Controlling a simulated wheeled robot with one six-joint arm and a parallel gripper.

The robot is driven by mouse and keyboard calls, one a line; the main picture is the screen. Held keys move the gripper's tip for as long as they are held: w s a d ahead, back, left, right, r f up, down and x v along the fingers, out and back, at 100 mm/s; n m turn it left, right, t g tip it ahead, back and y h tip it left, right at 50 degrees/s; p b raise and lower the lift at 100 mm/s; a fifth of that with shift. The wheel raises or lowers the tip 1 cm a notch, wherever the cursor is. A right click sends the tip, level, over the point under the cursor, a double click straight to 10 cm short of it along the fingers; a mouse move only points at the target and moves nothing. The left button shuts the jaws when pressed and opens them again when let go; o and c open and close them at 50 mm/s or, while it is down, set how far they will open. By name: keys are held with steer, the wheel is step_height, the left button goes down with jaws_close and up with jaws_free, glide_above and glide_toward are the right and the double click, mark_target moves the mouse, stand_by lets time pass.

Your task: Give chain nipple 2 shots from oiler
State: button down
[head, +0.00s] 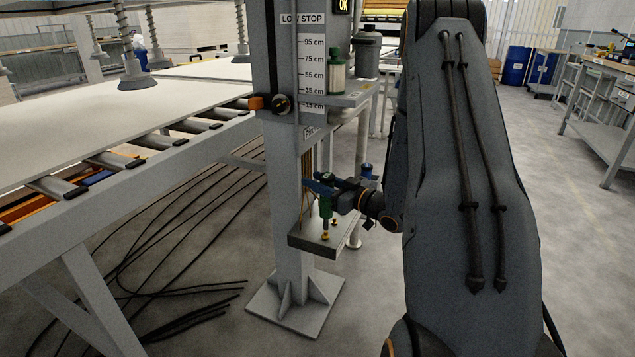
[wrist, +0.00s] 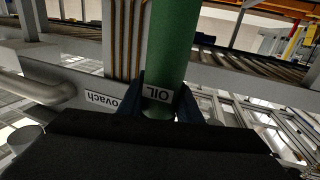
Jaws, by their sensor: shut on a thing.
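My gripper (head: 322,185) is shut on the green oiler (head: 326,207) at the grey post. In the wrist view the oiler (wrist: 172,45) fills the space between my dark blue jaws (wrist: 160,108), and its OIL label appears upside down. In the head view the oiler stands upright, spout down, over a small grey ledge (head: 305,241). Two small yellow-orange fittings show on the ledge: a front one (head: 326,237) just under the spout and another (head: 334,222) behind it. I cannot tell whether the spout touches the front one, or which is the chain nipple.
The post (head: 288,180) carries a centimetre scale. A roller table with a white sheet (head: 90,112) is at left. Dark cables (head: 170,215) lie on the floor.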

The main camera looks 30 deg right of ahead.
steer(key=shift+r, duration=0.2)
stand_by(0.4)
steer(key=shift+r+p, duration=2.05)
steer(key=shift+r, duration=0.4)
